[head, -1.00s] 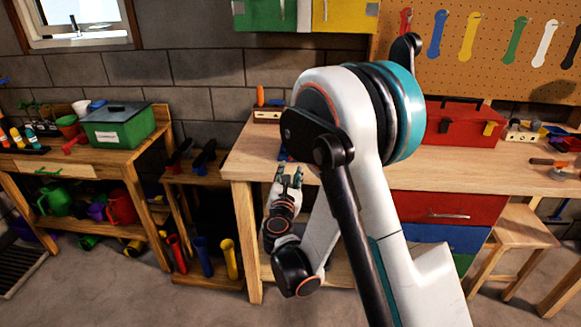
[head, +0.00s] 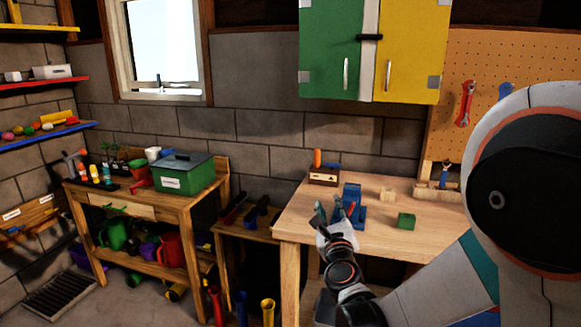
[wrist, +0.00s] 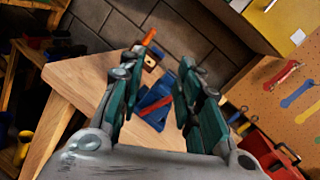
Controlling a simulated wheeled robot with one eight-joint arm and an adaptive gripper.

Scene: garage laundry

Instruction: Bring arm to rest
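My gripper (head: 328,216) is at the front left part of the wooden workbench (head: 300,236) in the head view. In the wrist view my gripper (wrist: 158,85) has its two teal fingers spread wide apart with nothing between them. A blue vise-like tool (head: 352,205) with a red part stands on the bench just beyond the fingers; it also shows in the wrist view (wrist: 152,100), seen through the gap. My white arm fills the right of the head view and hides part of the bench.
A green block (head: 406,221) and a pale wooden block (head: 388,194) lie on the bench. A small holder (head: 323,176) with an orange handle stands at its back. A green-and-yellow cabinet (head: 330,50) hangs above. A potting table with a green box (head: 183,178) stands at left.

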